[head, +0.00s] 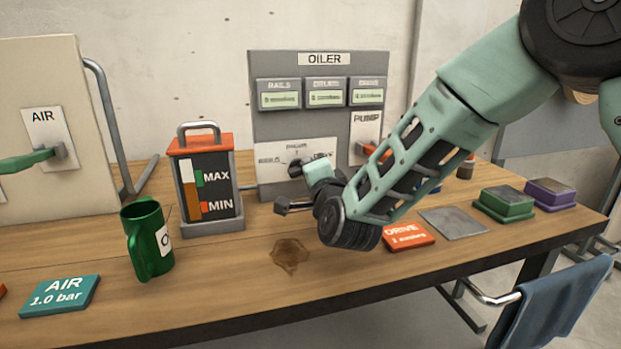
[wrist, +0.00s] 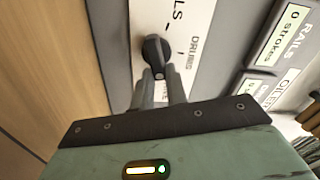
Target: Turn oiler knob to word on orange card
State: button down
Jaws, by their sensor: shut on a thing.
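The grey oiler panel (head: 262,120) stands at the back of the bench. Its black selector knob (wrist: 153,48) sits on a pale plate (head: 270,151). My gripper (wrist: 160,78) is shut on the knob, a finger on either side. In the wrist view, the knob's pale-marked end lies between my fingers, towards a label they partly hide. "DRUMS" reads beside the knob, and the end of "RAILS" shows at the top. The orange card (head: 408,236) on the bench reads "DRIVE" with a smaller line below. In the head view my gripper (head: 307,166) covers part of the plate.
A red pump lever (head: 368,144) is beside my arm. A brown stain (head: 290,255) marks the bench front. Green (head: 503,204) and purple (head: 550,194) blocks sit right.

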jog(key=shift+f, duration=0.1)
dwell(0.3)
jog(key=c, duration=1.4)
grip_release()
jog(key=b+v, duration=0.1)
jog(key=v, duration=1.6)
jog(key=shift+s+d, duration=0.1)
jog(key=shift+s, duration=0.15)
